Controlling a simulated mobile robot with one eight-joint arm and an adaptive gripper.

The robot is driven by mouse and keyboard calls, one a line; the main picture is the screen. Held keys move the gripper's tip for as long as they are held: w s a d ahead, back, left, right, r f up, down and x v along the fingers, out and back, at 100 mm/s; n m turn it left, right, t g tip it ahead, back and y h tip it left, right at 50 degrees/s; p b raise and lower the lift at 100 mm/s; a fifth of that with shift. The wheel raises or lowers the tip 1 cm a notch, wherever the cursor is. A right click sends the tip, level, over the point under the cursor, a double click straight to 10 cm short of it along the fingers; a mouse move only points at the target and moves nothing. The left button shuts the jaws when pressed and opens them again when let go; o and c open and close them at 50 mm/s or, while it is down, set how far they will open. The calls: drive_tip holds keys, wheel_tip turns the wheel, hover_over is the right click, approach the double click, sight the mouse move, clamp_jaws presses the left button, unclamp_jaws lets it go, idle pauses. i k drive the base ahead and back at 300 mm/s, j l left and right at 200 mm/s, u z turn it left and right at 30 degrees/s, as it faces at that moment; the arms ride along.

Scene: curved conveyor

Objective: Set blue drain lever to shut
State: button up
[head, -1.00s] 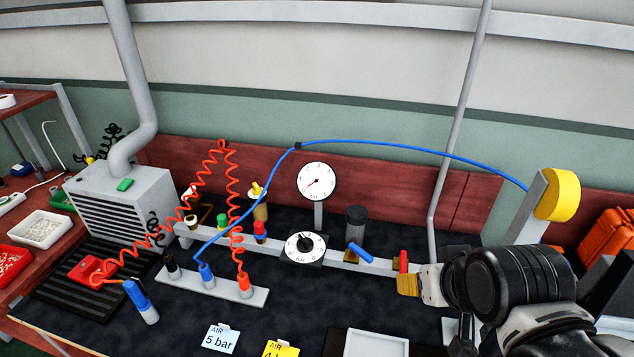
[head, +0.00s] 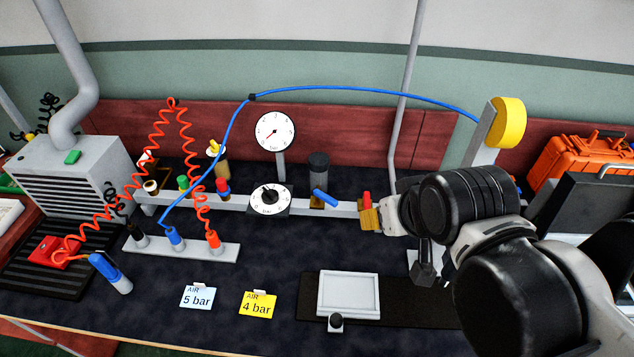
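The blue drain lever (head: 325,198) sits on the pale rail right of the dial, in front of a dark cylinder. It slants down to the right. My arm enters from the right. Its dark lower end, apparently my gripper (head: 425,272), hangs right of the rail's end, well to the right of the lever and apart from it. The fingers are too hidden by my arm to tell whether they are open or shut.
A red handle on a brass block (head: 369,218) lies between lever and arm. A round gauge (head: 274,131) stands behind the dial (head: 270,199). A blue hose (head: 360,89) arches above.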

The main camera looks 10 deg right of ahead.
sight(319, 195)
drive_tip(key=i+j+z, duration=0.1)
drive_tip(key=z, duration=0.4)
drive_tip(key=j+z, duration=0.35)
drive_tip(key=z, duration=0.15)
